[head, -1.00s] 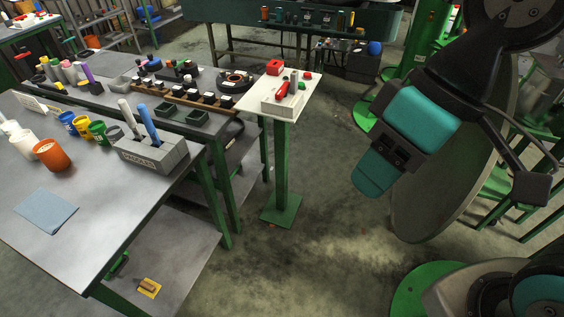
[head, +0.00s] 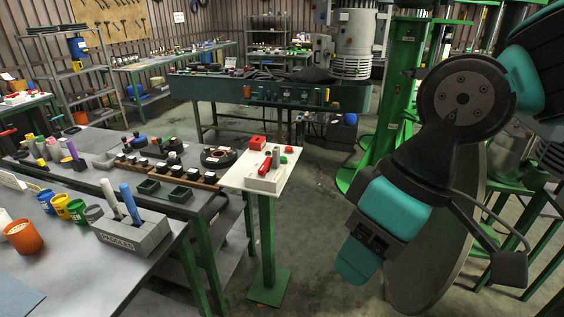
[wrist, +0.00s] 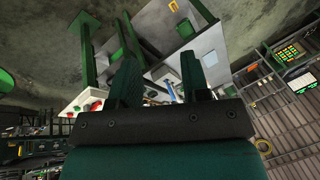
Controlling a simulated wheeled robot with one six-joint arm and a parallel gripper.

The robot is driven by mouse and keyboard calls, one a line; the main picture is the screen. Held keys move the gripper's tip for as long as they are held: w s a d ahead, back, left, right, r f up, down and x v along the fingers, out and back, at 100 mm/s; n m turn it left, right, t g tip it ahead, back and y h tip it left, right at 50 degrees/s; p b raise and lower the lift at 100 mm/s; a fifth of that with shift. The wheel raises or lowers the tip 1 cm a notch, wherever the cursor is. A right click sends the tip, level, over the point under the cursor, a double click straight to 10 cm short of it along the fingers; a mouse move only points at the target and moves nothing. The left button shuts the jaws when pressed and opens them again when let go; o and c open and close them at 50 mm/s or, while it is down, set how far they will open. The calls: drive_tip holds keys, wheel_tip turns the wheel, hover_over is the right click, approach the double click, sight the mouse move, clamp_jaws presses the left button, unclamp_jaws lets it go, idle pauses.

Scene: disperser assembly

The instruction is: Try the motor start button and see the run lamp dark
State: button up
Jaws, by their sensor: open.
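I cannot pick out a motor start button or a run lamp for certain. None of these can be told as the button or lamp. My gripper (wrist: 160,62) shows two dark green fingers spread apart in the wrist view, with nothing between them. In the head view my arm hangs at the right, clear of the pedestal; its fingers are not clear there.
A grey workbench (head: 75,262) with cups and a paddle holder (head: 133,235) stands at the left. A dark green bench (head: 215,90) stands behind, with a large grey motor-like machine (head: 354,45) near it. Green columns (head: 393,110) stand at the right. Floor right of the pedestal is clear.

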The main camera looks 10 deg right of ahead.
drive_tip(key=shift+c, duration=0.2)
clamp_jaws()
idle(1.7)
